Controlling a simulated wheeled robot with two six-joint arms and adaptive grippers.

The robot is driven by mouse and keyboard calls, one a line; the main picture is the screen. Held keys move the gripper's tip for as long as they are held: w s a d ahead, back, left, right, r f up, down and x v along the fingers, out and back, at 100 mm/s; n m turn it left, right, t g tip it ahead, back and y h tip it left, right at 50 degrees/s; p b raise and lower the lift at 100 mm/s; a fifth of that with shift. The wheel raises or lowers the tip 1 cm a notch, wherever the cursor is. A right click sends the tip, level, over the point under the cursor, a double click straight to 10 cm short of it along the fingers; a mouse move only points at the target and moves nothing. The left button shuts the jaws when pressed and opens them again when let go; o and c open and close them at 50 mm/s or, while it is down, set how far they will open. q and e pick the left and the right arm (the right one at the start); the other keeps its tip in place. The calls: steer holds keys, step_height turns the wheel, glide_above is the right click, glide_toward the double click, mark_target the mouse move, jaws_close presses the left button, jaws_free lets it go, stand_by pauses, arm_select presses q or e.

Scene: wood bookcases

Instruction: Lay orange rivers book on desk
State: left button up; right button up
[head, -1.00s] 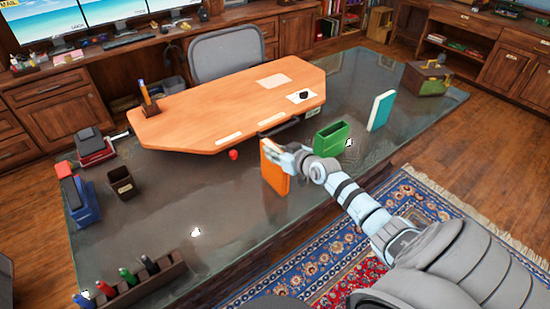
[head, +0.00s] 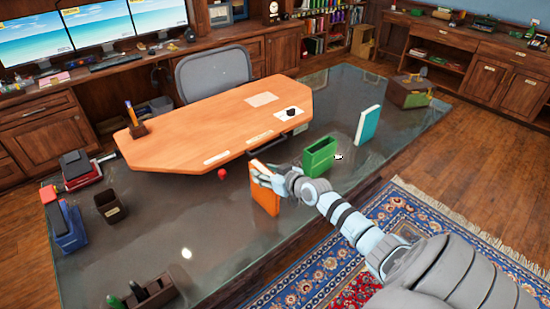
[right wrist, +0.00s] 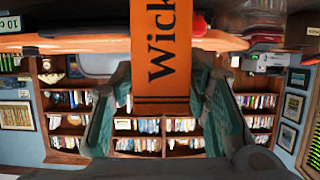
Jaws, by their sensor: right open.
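An orange book (head: 265,198) stands upright near the front edge of the glass desk (head: 170,190). My right gripper (head: 272,178) is at its upper right part in the head view. In the right wrist view the orange book (right wrist: 162,45) comes down between the two spread fingers of my right gripper (right wrist: 160,95), with gaps showing beside it lower down. Dark letters reading "Wick" show on its face; no other wording is readable. My left gripper is in neither view.
A green open box (head: 320,158) and an upright teal book (head: 368,126) stand to the right on the glass. A raised wooden desktop (head: 220,125) lies behind, with a red ball (head: 222,174) by its front edge. A dark cup (head: 110,207) stands left. Glass left of the book is clear.

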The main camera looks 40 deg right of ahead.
steer(key=p+v, duration=0.7)
steer(key=v, duration=0.4)
steer(key=s+d+f+m+g+h, duration=0.1)
steer(key=s+f+g, duration=0.1)
steer(key=s+f, duration=0.35)
steer(key=s+f+g+h, duration=0.1)
steer(key=s+f, duration=0.2)
steer(key=f, duration=0.6)
steer(key=s+a+f+g, duration=0.3)
steer(key=s+f, duration=0.4)
steer(key=s, duration=0.1)
steer(key=s+a+f+g, duration=0.2)
steer(key=s+f, duration=0.5)
steer(key=s+a+f+g, duration=0.2)
steer(key=s+a, duration=0.3)
steer(key=s, duration=0.3)
steer(key=s+a+f+n+g+y, duration=0.1)
steer(key=s+a+f+g, duration=0.1)
steer(key=s+a+f, duration=0.3)
steer(key=s+a, duration=0.1)
steer(key=s, duration=0.2)
steer(key=shift+n, duration=0.3)
